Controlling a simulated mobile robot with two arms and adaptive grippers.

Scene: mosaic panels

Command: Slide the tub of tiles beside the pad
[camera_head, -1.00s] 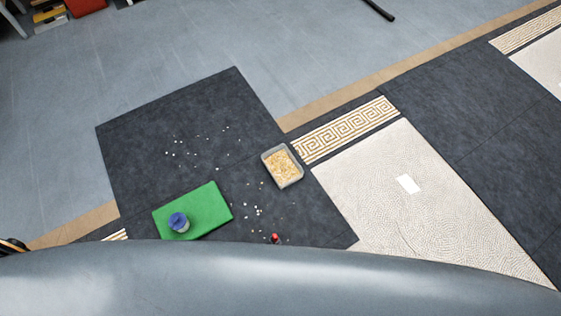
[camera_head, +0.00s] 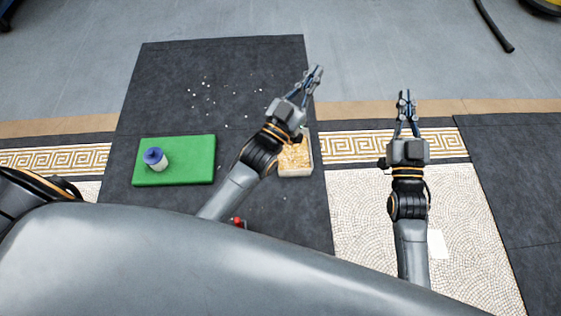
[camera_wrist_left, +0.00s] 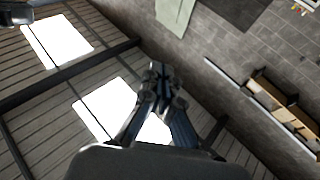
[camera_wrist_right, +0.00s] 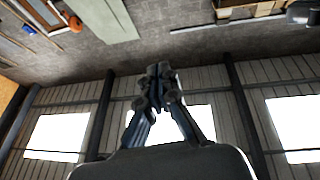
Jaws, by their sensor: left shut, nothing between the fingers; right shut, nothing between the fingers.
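The tub of tiles (camera_head: 311,160), a pale box filled with cream and tan tiles, stands on the dark floor panel right of centre in the head view. My left arm hides its upper left part. The green pad (camera_head: 195,165) lies to the left of the tub, with bare dark floor between them. My left gripper (camera_head: 314,74) is shut and empty, beyond the tub and above the floor. It also shows in the left wrist view (camera_wrist_left: 156,72).
A jar with a blue lid (camera_head: 154,157) stands on the pad's left half. Small white pieces (camera_head: 215,93) are scattered on the dark panel (camera_head: 160,75) beyond the pad. A small red-topped item (camera_head: 237,222) is at the near edge, partly hidden. A pale mosaic panel (camera_head: 360,210) lies right.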

